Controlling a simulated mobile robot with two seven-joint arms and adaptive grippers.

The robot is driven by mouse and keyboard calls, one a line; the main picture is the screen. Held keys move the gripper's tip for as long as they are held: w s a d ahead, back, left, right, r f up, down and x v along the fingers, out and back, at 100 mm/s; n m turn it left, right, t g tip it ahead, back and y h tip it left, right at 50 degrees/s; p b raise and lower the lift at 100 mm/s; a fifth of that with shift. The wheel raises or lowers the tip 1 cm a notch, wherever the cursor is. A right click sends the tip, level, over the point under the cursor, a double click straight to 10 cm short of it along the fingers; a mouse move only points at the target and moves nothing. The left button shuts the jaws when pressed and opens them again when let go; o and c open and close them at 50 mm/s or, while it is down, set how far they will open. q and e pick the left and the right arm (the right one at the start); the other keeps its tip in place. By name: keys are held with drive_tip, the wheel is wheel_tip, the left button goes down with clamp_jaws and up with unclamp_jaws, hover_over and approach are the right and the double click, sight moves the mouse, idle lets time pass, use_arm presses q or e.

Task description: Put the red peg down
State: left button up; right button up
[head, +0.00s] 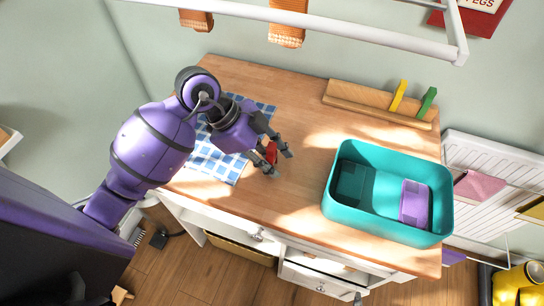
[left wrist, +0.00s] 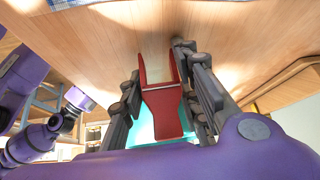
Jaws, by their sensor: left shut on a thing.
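The red peg (head: 270,152) is held between the fingers of my left gripper (head: 281,163), above the wooden worktop (head: 305,145). In the left wrist view the red peg (left wrist: 160,110) shows as a forked clip, its two prongs pointing away from the palm. The left gripper's dark fingers are shut on it from both sides. I cannot tell exactly how high it is above the wood. A wooden rack (head: 350,103) at the back holds a yellow peg (head: 399,96) and a green peg (head: 427,101). My right gripper does not show.
A blue checked cloth (head: 215,165) lies under my left arm. Bare wood lies between cloth and basin. A white rail (head: 340,33) crosses above the back.

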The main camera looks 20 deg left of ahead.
use_arm(q)
drive_tip(key=shift+s+f, duration=0.15)
drive_tip(key=shift+f, duration=0.1)
drive_tip(key=o, duration=0.8)
drive_tip(key=shift+f, duration=0.1)
drive_tip(key=shift+r, duration=0.2)
drive_tip(key=v, duration=0.8)
drive_tip(key=shift+d+r, duration=0.1)
drive_tip(key=shift+r, duration=0.25)
